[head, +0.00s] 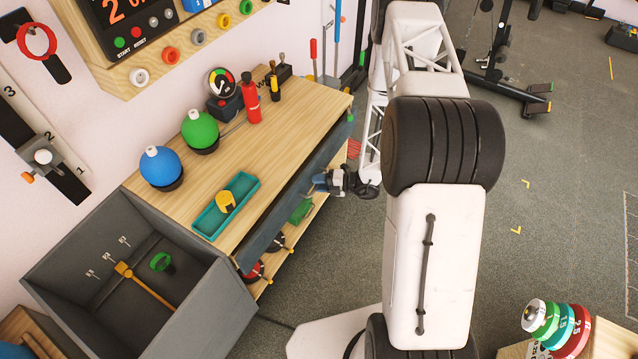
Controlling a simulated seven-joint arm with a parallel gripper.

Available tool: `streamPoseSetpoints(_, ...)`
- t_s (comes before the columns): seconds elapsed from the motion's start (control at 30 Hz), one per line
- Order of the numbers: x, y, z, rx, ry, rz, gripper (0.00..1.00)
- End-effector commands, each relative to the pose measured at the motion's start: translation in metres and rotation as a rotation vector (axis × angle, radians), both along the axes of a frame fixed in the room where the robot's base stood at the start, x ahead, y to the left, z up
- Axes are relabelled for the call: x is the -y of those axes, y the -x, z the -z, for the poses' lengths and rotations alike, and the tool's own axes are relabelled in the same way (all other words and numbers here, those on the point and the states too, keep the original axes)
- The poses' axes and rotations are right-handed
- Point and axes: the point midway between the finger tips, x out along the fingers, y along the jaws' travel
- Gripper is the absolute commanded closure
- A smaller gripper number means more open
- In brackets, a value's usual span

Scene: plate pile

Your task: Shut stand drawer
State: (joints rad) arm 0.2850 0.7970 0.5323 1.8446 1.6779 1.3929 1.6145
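The wooden stand (268,148) runs along the left wall. A long dark grey drawer front (268,236) lies along its right side, just below the top. I cannot tell clearly whether it stands out from the stand. My gripper (321,183) is small in the head view, at the middle of the drawer front on its outer side. It is close to the front, but I cannot tell whether it touches. The fingers are too small and partly hidden to show whether they are open or shut.
On the stand are a blue ball (160,167), a green ball (200,130), a teal tray (211,220) and a red bottle (250,100). A grey bin (205,315) stands at the near end. Coloured plates (570,332) are at bottom right. Floor right of my arm is mostly clear.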

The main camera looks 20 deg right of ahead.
Motion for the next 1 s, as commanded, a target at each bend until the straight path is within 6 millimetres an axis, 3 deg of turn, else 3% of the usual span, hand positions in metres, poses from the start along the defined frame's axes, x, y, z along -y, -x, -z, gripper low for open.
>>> streamPoseSetpoints(0.27, -0.001, 0.0, 0.0, 0.0, 0.0, 0.0, 0.62)
streamPoseSetpoints(0.53, 0.0, 0.0, 0.0, 0.0, 0.0, 0.0, 1.0)
streamPoseSetpoints(0.83, -0.002, -0.001, 0.0, 0.001, 0.0, -0.001, 1.0)
streamPoseSetpoints(1.0, -0.012, -0.011, 0.0, 0.002, 0.001, -0.003, 1.0)
